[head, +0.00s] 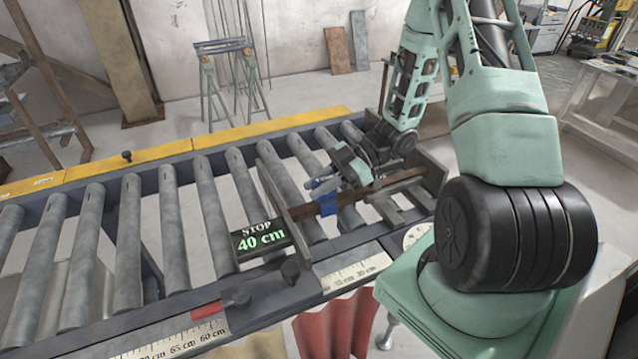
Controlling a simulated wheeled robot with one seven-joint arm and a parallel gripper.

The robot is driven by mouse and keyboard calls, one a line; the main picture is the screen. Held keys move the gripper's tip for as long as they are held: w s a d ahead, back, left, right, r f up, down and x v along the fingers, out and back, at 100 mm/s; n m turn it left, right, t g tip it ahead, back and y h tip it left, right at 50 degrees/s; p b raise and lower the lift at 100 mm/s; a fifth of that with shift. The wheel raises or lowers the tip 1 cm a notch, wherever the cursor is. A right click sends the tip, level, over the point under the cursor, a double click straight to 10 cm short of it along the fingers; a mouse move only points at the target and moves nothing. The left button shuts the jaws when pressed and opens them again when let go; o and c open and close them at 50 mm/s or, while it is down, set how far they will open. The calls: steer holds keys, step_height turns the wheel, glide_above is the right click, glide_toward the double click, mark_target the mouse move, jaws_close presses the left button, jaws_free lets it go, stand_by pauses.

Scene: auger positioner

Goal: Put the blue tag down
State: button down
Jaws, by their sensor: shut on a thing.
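The blue tag (322,186) is a small blue piece at the front of my gripper, over the roller conveyor and beside the brown bar. My gripper (333,184) is shut on the blue tag. The tag's lower part (328,204) shows against the brown bar (372,190); I cannot tell whether it touches the bar. The fingertips are small and partly hidden in this view.
A roller conveyor (122,240) runs across the view with a yellow rail (120,158) behind. A stop plate (277,200) with a "STOP 40 cm" display (262,240) stands left of the bar. A ruler (165,340) lines the front edge. Rollers to the left are clear.

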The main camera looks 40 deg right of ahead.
steer(key=shift+f, duration=0.4)
steer(key=c, duration=1.3)
jaws_free()
steer(key=shift+s, duration=0.1)
steer(key=shift+f, duration=0.1)
